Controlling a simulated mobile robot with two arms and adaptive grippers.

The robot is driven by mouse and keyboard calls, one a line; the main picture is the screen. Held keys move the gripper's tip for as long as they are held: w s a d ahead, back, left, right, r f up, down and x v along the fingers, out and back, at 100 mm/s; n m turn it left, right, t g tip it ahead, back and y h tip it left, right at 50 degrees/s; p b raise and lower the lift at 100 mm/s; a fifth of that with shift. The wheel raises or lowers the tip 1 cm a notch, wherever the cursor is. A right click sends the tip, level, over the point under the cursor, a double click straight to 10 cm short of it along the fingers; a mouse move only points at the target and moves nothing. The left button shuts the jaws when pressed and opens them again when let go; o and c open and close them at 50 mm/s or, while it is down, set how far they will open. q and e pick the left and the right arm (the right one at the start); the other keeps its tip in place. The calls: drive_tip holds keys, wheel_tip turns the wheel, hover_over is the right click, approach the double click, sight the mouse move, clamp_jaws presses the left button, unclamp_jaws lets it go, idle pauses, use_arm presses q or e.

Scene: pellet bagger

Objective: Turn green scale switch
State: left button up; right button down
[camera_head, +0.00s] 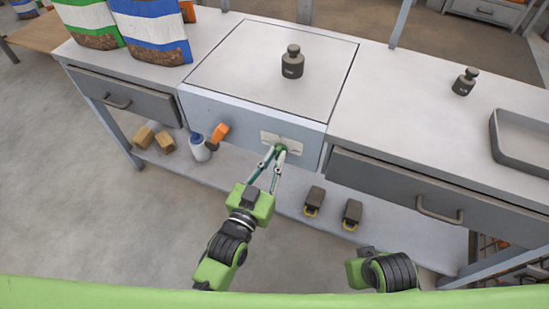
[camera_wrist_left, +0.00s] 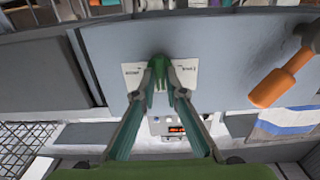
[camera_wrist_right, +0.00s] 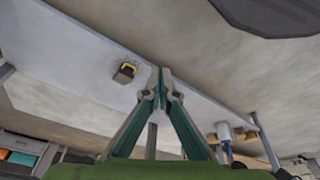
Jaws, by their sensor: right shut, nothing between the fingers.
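The green scale switch (camera_wrist_left: 159,72) sits on a pale label plate (camera_wrist_left: 186,77) on the front of the scale (camera_head: 213,108). The small print on the plate is too blurred to read surely. My left gripper (camera_head: 279,150) is at the switch, with its fingertips on either side of it and closed against it. In the head view the fingers partly cover the switch. My right gripper (camera_wrist_right: 163,84) is shut and empty, away from the scale, low in front of the bench. In the head view only its wrist part shows at the lower right.
An orange-handled part (camera_head: 219,132) sticks out of the scale front left of the switch. A dark weight (camera_head: 292,66) stands on the scale, another (camera_head: 465,82) on the bench. The lower shelf holds a bottle (camera_head: 199,148), wooden blocks (camera_head: 144,138) and two dark padlock-like objects (camera_head: 314,199).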

use_arm(q)
clamp_jaws()
drive_tip(key=shift+r+n+p, duration=0.1)
drive_tip(key=shift+n+p, duration=1.1)
drive_tip(key=shift+p, duration=0.05)
drive_tip(key=n+p, duration=0.2)
drive_tip(key=n, duration=0.1)
drive_tip(key=shift+a+n, duration=0.1)
drive_tip(key=shift+n, duration=0.6)
use_arm(e)
drive_tip(key=s+f+g, duration=0.1)
drive_tip(key=s+f, duration=0.3)
drive_tip(key=f, duration=1.1)
drive_tip(key=shift+s+d, duration=0.2)
drive_tip(key=shift+f, duration=0.15)
use_arm(q)
drive_tip(key=o, duration=0.7)
unclamp_jaws()
